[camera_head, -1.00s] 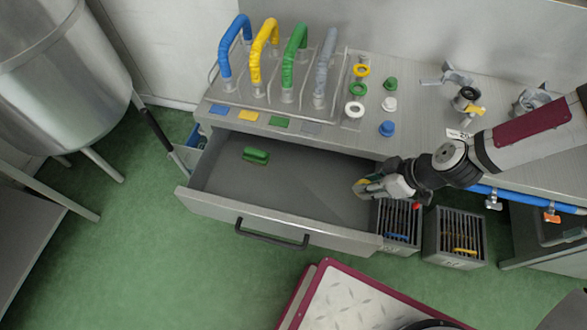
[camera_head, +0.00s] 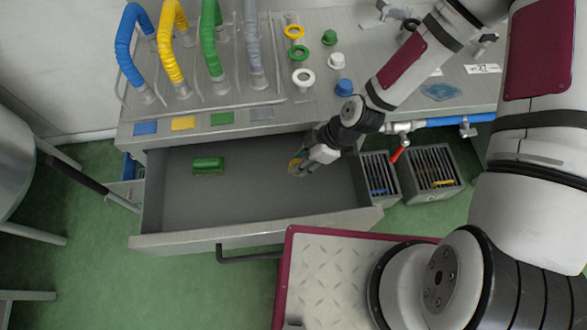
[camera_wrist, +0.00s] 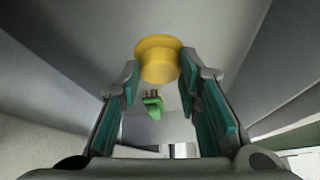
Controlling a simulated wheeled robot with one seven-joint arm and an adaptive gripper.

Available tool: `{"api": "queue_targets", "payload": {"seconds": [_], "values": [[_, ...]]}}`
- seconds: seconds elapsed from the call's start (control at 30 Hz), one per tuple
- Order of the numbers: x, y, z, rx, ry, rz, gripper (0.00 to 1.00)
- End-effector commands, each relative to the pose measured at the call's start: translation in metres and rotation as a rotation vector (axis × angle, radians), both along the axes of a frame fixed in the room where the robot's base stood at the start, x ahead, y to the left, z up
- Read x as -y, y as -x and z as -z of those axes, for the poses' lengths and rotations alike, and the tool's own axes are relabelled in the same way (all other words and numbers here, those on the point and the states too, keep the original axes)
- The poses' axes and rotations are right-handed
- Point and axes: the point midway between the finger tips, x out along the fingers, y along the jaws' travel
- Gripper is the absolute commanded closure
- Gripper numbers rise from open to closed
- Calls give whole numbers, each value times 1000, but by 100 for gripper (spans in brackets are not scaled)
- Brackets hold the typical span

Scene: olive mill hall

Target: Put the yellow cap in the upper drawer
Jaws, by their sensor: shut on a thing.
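The yellow cap (camera_wrist: 159,60) is between my fingertips in the wrist view. In the head view a small yellow part of the cap (camera_head: 294,164) shows at the tip of my gripper (camera_head: 301,163); the fingers hide the rest. My gripper is shut on the cap, and it also shows in the wrist view (camera_wrist: 160,75). It is over the right part of the open upper drawer (camera_head: 240,212). I cannot tell the exact height of the cap above the drawer floor.
A green brush-like object (camera_head: 208,165) lies in the drawer's left part and shows in the wrist view (camera_wrist: 153,106). Several caps and rings, including a blue cap (camera_head: 344,88), stand on the counter (camera_head: 375,75). Grey slotted bins (camera_head: 434,168) stand right of the drawer.

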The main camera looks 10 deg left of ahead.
Motion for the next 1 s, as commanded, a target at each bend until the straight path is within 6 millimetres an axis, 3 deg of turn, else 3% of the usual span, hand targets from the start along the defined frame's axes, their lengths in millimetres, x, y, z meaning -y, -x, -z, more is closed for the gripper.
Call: {"api": "queue_targets", "payload": {"seconds": [0.1, 0.6, 1.0], "values": [[0, 1, 18, -3, 0, 1, 94], [0, 0, 68, 0, 0, 2, 94], [0, 0, 72, 0, 1, 1, 94]]}}
